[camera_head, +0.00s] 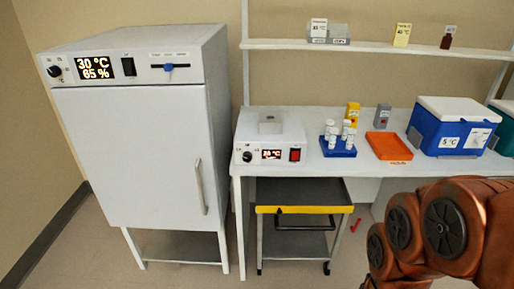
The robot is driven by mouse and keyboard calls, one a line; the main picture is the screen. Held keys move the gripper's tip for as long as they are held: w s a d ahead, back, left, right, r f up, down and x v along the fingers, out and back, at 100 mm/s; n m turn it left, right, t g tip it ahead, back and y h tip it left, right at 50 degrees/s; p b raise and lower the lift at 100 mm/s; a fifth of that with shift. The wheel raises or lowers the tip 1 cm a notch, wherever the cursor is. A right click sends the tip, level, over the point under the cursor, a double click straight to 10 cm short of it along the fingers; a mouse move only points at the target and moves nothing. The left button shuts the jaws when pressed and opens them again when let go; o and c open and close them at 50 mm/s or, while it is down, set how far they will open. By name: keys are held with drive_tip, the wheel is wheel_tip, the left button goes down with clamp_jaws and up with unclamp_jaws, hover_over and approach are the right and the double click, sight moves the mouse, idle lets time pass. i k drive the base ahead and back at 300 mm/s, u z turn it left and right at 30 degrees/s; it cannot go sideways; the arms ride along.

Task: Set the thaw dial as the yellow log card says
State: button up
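A yellow card (402,34) stands on the upper shelf at the right; its print is too small to read surely. A white card (318,28) stands on the same shelf, further left. A small white bench unit (271,132) has a black dial (247,156), a lit display (271,154) whose digits are too small to read surely, and a red switch (295,154). A tall white cabinet (140,150) at left has its own black dial (54,71) and a display (95,68) reading 30 °C and 65 %. No label naming a thaw dial is readable. My gripper is out of view.
On the bench stand a blue rack of white vials (338,150), a flat orange tray (388,147), yellow and grey bottles, and a blue cooler (448,134) marked 5 °C. A cart (300,209) stands below. My copper arm covers the lower right. Floor shows between cabinet and cart.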

sight(247, 156)
drive_tip(key=u, duration=0.55)
drive_tip(key=k, duration=1.3)
drive_tip(key=z, duration=0.25)
drive_tip(key=i, duration=1.2)
drive_tip(key=u, duration=0.55)
drive_tip(key=i, duration=0.5)
drive_tip(key=u, duration=0.5)
